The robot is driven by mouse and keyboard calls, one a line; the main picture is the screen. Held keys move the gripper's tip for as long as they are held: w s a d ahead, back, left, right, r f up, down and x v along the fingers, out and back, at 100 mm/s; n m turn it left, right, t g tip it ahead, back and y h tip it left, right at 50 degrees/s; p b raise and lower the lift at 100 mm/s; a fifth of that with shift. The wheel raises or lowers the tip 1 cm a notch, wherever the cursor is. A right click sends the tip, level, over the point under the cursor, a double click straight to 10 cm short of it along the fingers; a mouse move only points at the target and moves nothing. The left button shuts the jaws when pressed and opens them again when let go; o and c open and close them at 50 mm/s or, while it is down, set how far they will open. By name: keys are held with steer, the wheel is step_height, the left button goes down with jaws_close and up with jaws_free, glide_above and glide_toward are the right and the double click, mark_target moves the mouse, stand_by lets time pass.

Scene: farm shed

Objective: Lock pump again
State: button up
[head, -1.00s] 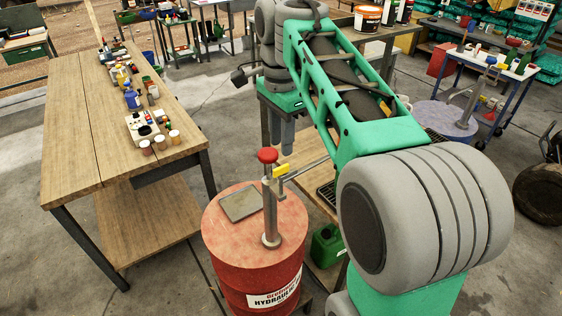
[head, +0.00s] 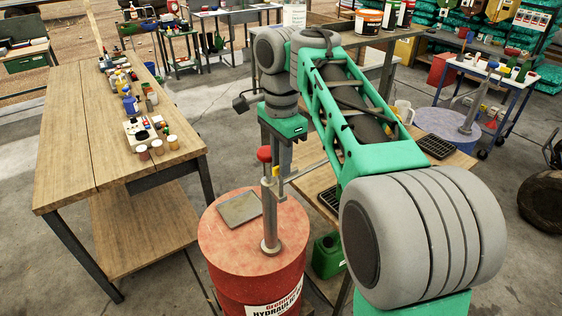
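The pump (head: 269,218) stands upright on top of the red hydraulic oil drum (head: 222,212) at the lower middle of the head view. It has a grey metal column and a red knob (head: 264,154) on top. A small yellow piece (head: 276,172) sits at the pump head, just right of and below the knob, partly hidden. My gripper (head: 281,165) points down at the pump head, close behind and right of the knob. Its fingertips are partly covered by the knob and the pump head. I cannot tell whether they touch the yellow piece or how far apart they are.
A flat grey plate (head: 239,208) lies on the drum lid, left of the pump. A long wooden table (head: 85,160) with bottles and jars stands to the left. A green can (head: 328,256) is right of the drum. A blue-topped drum with another pump (head: 444,124) stands at the right.

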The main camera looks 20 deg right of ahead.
jaws_close()
steer(key=shift+n, duration=0.3)
steer(key=n, duration=0.7)
steer(key=shift+n, duration=0.4)
steer(key=n, duration=0.4)
steer(key=shift+n, duration=2.8)
